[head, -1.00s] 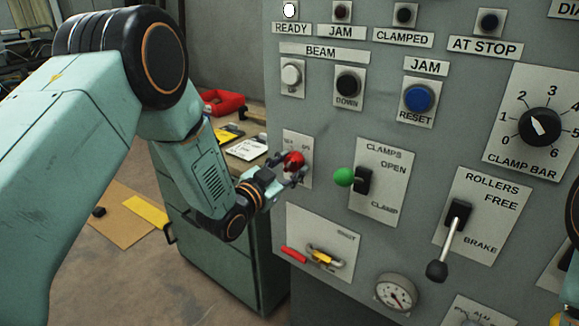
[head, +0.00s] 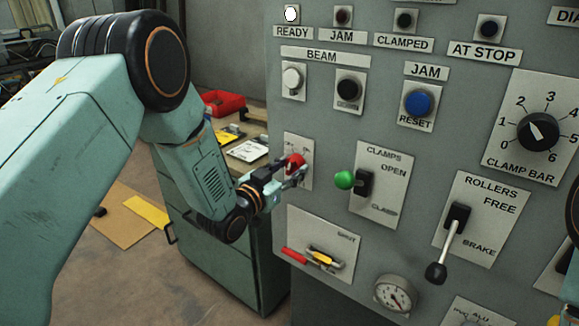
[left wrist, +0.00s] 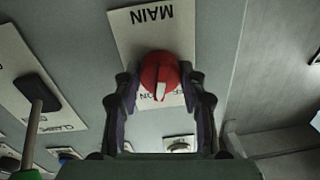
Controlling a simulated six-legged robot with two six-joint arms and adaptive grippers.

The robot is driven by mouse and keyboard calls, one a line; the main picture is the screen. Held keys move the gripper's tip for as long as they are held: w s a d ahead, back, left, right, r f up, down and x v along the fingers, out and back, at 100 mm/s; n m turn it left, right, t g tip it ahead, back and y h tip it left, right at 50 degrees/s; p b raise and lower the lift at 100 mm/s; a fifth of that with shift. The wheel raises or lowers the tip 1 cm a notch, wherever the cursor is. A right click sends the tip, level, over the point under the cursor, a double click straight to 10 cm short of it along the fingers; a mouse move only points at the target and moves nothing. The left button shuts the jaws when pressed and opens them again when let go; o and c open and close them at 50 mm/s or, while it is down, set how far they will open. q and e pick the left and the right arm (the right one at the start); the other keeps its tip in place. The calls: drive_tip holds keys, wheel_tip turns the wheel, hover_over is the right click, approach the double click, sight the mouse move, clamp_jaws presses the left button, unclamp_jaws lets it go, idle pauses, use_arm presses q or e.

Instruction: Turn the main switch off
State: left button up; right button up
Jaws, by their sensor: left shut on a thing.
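The main switch (head: 294,161) is a red rotary knob on a light plate at the left edge of the grey panel. In the left wrist view the knob (left wrist: 158,72) sits under the upside-down word MAIN. Its white mark points down in that view, towards partly hidden position lettering. My left gripper (head: 291,172) is at the knob and shut on it. In the left wrist view its two fingers (left wrist: 162,82) stand on either side of the knob.
Right of the switch are the clamps lever (head: 345,180) with a green ball and the rollers lever (head: 452,238). A plate with a red and yellow handle (head: 322,256) is below. A green cabinet (head: 222,262) stands left of the panel.

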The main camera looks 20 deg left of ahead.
use_arm(q)
drive_tip(key=n+p, duration=0.1)
drive_tip(key=n, duration=0.3)
drive_tip(key=shift+r, duration=0.15)
drive_tip(key=n+p, duration=0.1)
drive_tip(key=n, duration=0.3)
drive_tip(key=shift+h, duration=0.3)
drive_tip(key=shift+n, duration=0.5)
drive_tip(key=o, duration=1.2)
drive_tip(key=shift+c, duration=0.2)
drive_tip(key=shift+s, duration=0.1)
drive_tip(key=v, duration=1.1)
drive_tip(key=shift+s+r, duration=0.2)
drive_tip(key=shift+s, duration=0.2)
drive_tip(key=shift+a, duration=0.1)
